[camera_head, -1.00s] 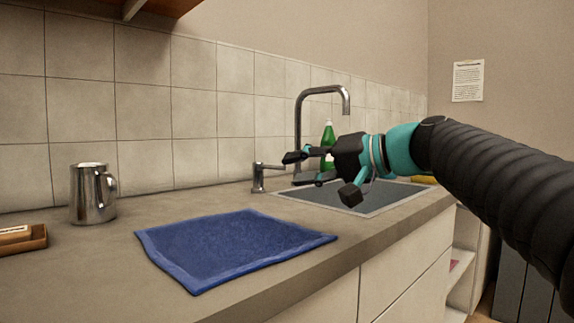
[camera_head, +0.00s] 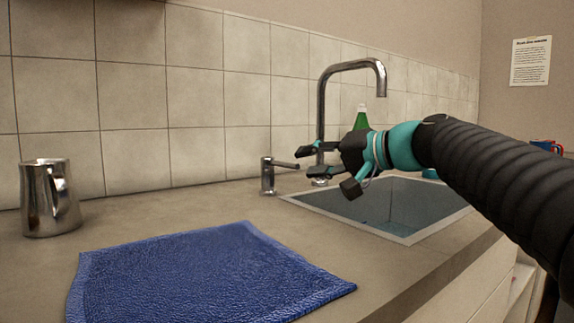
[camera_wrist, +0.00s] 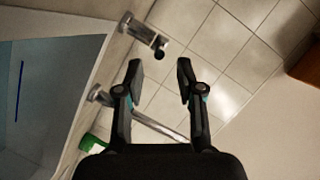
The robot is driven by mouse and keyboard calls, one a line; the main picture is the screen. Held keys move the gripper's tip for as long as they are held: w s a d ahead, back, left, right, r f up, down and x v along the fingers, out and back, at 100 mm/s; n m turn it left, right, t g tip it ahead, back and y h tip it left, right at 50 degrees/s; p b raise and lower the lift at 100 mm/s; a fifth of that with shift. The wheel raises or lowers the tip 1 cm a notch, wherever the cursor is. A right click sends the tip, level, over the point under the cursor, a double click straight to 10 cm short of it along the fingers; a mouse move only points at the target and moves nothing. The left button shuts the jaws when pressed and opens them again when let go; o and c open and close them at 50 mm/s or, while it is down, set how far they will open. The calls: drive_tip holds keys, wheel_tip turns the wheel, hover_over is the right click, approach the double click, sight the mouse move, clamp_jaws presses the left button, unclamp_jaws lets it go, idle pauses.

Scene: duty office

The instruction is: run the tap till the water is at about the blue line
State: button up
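The chrome tap spout (camera_head: 350,66) arches over the back of the sink (camera_head: 410,238); no stream shows below its mouth. The tap's lever post (camera_head: 267,176) stands left of the sink, its handle (camera_head: 284,163) pointing right. My gripper (camera_head: 312,158) is open and empty near the handle, apparently apart from it. In the wrist view, the lever (camera_wrist: 140,32) lies beyond my open fingers (camera_wrist: 157,72), and the spout pipe (camera_wrist: 165,128) shows between and behind them. The blue line (camera_wrist: 18,90) marks the sink's inside at left. The basin's bottom looks bluish; I cannot tell the water level.
A blue towel (camera_head: 205,275) lies on the counter before the sink. A metal jug (camera_head: 48,198) stands at left. A green bottle (camera_head: 361,118) is behind my gripper, near the spout. The tiled wall (camera_head: 160,100) closes the back. The counter between jug and lever is clear.

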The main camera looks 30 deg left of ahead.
sight(285, 165)
drive_tip(key=x, duration=0.7)
clamp_jaws()
